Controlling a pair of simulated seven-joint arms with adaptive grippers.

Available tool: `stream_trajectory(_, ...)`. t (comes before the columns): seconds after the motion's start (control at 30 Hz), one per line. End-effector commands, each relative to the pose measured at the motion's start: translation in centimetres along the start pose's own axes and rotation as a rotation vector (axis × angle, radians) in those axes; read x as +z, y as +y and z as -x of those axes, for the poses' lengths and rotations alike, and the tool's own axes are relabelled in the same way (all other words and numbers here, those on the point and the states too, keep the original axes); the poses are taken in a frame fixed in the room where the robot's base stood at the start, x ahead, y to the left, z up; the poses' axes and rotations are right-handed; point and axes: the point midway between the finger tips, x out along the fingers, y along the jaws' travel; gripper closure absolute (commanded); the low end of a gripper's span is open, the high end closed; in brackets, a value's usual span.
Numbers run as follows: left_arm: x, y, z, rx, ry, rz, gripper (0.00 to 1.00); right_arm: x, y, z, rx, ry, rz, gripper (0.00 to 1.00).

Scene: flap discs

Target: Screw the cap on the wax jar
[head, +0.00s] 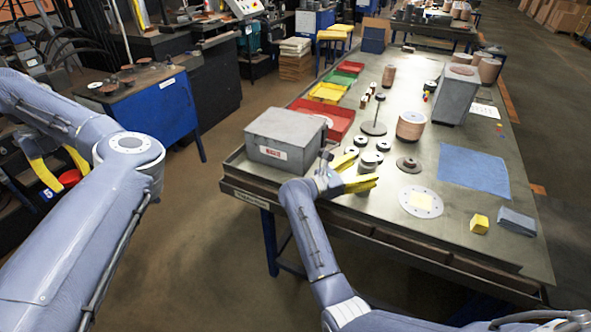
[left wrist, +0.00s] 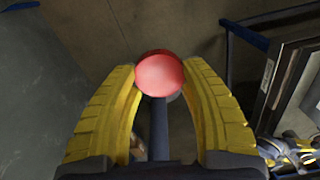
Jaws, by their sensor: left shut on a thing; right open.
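A red round piece, which looks like the cap, sits between the yellow fingertips of my left gripper (left wrist: 160,80) in the left wrist view. This red cap (left wrist: 160,72) shows its smooth round face. In the head view my left gripper (head: 62,172) is at the far left, off the table, shut on the red cap (head: 70,178). My right gripper (head: 364,166) is open over the near left part of the table, beside the grey box and close to several small dark discs. I cannot make out the wax jar for certain in either view.
A grey lidded box (head: 285,138) stands at the table's left corner. Red, yellow and green trays (head: 335,118) line the left edge. Dark discs (head: 369,158), a copper-coloured drum (head: 411,125), a blue cloth (head: 473,170) and a yellow block (head: 479,223) lie on the table. Bare floor separates the benches.

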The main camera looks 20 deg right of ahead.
Motion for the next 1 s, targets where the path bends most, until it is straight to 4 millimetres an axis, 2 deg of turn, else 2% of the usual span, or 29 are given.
stream_trajectory(0.2, 0.0, 0.0, 0.0, 0.000, 0.000, 0.000, 0.66, 0.0, 0.0, -2.1, 0.000, -0.001, 0.000, 0.21)
stream_trajectory(0.6, 0.0, 0.0, 0.0, 0.000, 0.000, 0.000, 0.66, 0.0, 0.0, -2.2, 0.000, 0.000, 0.000, 0.21)
stream_trajectory(1.0, 0.0, 0.0, 0.0, 0.000, 0.000, 0.000, 0.66, 0.0, 0.0, -2.2, 0.000, 0.000, 0.000, 0.67)
